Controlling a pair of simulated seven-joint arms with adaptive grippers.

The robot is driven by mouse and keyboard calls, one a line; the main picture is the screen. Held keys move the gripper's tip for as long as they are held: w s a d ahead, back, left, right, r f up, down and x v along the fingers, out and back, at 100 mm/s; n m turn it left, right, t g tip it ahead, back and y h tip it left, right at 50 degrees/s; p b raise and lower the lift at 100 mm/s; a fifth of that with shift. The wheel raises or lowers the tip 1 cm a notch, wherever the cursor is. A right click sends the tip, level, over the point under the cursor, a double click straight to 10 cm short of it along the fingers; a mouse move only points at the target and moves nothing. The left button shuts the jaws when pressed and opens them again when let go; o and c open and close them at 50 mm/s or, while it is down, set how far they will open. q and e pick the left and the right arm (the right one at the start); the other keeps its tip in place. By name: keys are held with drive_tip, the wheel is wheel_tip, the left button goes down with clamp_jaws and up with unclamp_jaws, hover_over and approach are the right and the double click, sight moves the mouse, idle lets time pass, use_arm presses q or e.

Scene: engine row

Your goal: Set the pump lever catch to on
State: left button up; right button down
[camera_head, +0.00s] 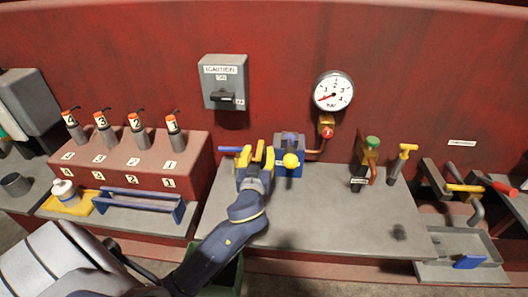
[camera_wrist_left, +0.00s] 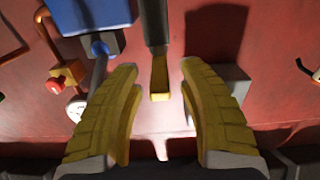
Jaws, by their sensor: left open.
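In the left wrist view a dark rod with a flat yellow tip (camera_wrist_left: 159,78) lies between the open fingers (camera_wrist_left: 160,75), with a gap on both sides. I cannot tell whether this is the lever catch; its setting is unreadable. My right gripper is not in view.
The ignition box (camera_head: 224,83) and the gauge (camera_head: 333,91) are on the wall above. A red-knobbed valve (camera_head: 327,130) is right of the pump. A green-topped valve (camera_head: 371,145) and a yellow-handled tool (camera_head: 403,160) stand farther right. The bench front (camera_head: 320,225) is clear.

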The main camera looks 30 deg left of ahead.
use_arm(q)
drive_tip(key=shift+w+a, duration=0.25)
drive_tip(key=shift+w, duration=0.25)
drive_tip(key=shift+c, duration=0.3)
clamp_jaws()
drive_tip(key=shift+r, duration=0.2)
